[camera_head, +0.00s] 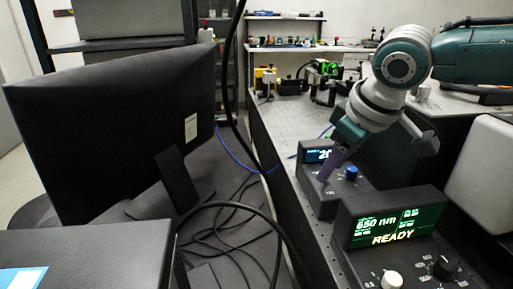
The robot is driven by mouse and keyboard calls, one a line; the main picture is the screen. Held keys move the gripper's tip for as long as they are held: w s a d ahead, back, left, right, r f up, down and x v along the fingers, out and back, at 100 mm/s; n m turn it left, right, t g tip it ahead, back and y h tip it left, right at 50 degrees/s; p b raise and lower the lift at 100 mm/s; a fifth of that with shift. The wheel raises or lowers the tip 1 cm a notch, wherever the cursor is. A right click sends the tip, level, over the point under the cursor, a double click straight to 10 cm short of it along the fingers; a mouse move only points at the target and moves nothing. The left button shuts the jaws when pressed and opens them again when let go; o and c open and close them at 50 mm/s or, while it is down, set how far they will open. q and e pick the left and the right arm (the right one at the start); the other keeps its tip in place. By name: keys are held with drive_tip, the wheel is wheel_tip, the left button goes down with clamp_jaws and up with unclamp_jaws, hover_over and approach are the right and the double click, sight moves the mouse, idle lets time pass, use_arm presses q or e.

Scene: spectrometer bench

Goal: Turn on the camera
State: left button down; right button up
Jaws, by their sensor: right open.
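My right gripper (331,168) comes in from the right and points down over a dark control box (322,196) with a blue-lit display and a blue knob (351,173). Its jaws are open, and a purple finger hangs in front of the display, partly hiding it. I cannot tell if the finger touches the box. In front stands a second box (345,226) with a green display (396,229) reading "650 nm" and "READY", a white knob (391,280) and a black knob (444,267). I cannot tell which device is the camera. My left gripper is not in view.
A large black monitor (110,125) stands at left. Black cables (235,215) and a blue cable (234,160) lie between it and the perforated optical bench (290,118). Optical parts (325,72) stand at the bench's far end. A pale grey housing (482,165) is at right.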

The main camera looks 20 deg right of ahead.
drive_tip(key=shift+w+f, duration=0.2)
drive_tip(key=shift+f, duration=0.2)
drive_tip(key=shift+c, duration=0.3)
clamp_jaws()
